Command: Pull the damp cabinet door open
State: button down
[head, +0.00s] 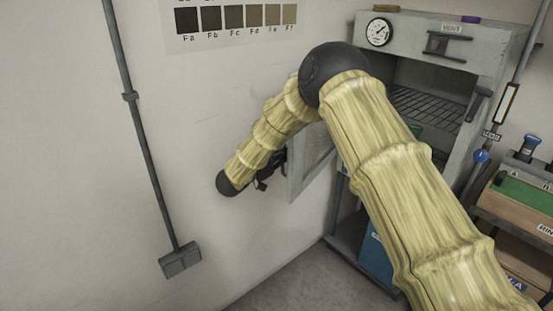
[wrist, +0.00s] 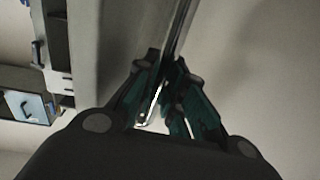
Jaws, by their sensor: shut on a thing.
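The cabinet door (head: 308,170) stands swung out to the left, partly hidden behind my arm. My gripper (head: 274,168) is at the door's outer side, mostly hidden by my wrist. In the wrist view my gripper (wrist: 162,92) is shut on the door's handle, a pale metal piece between the dark green fingers. The door's edge (wrist: 180,30) runs upward from them.
A shade chart (head: 235,20) hangs on the wall, and a conduit ends in a wall box (head: 180,260) at left. A blue container (head: 377,258) stands below the cabinet. Drawers and bottles crowd the right side. The wall left of the door is close.

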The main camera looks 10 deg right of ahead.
jog(key=shift+w+r, duration=0.25)
jog(key=shift+w, duration=0.2)
jog(key=c, duration=1.9)
grip_release()
jog(key=shift+c, duration=0.2)
jog(key=o, duration=0.5)
jog(key=shift+d+f, duration=0.1)
jog(key=shift+d, duration=0.15)
jog(key=shift+c, duration=0.2)
jog(key=v, duration=1.2)
jog(key=shift+a, duration=0.45)
jog(key=shift+f, duration=0.1)
